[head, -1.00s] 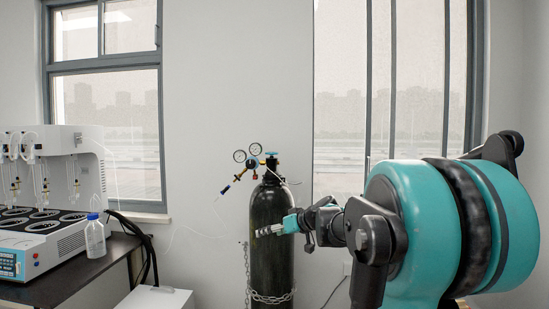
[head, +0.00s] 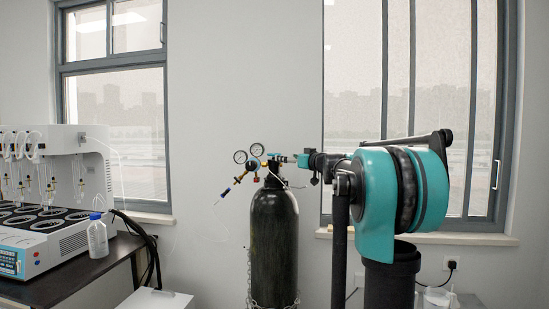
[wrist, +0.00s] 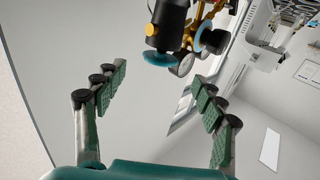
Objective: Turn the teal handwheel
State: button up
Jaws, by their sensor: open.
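The teal handwheel (wrist: 159,59) shows in the wrist view at the top middle, on the valve of the dark gas cylinder. In the picture it lies between my fingertips and a little beyond them. My gripper (wrist: 160,84) is open, with its two green-padded fingers spread wide and nothing between them. In the head view my gripper (head: 282,158) is level with the valve on top of the black cylinder (head: 273,235), coming from the right. There the handwheel is mostly hidden behind or merged with the fingers, and contact cannot be told.
Two pressure gauges (head: 247,155) and a brass regulator (head: 252,167) sit just left of the valve. A chain (head: 252,297) hangs around the cylinder. A distiller (head: 50,190) and a bottle (head: 97,236) stand on the dark bench at left.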

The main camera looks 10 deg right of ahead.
aim_at(274, 156)
jog(key=x, duration=1)
jog(key=shift+a, duration=0.1)
jog(key=shift+c, duration=0.4)
jog(key=c, duration=1)
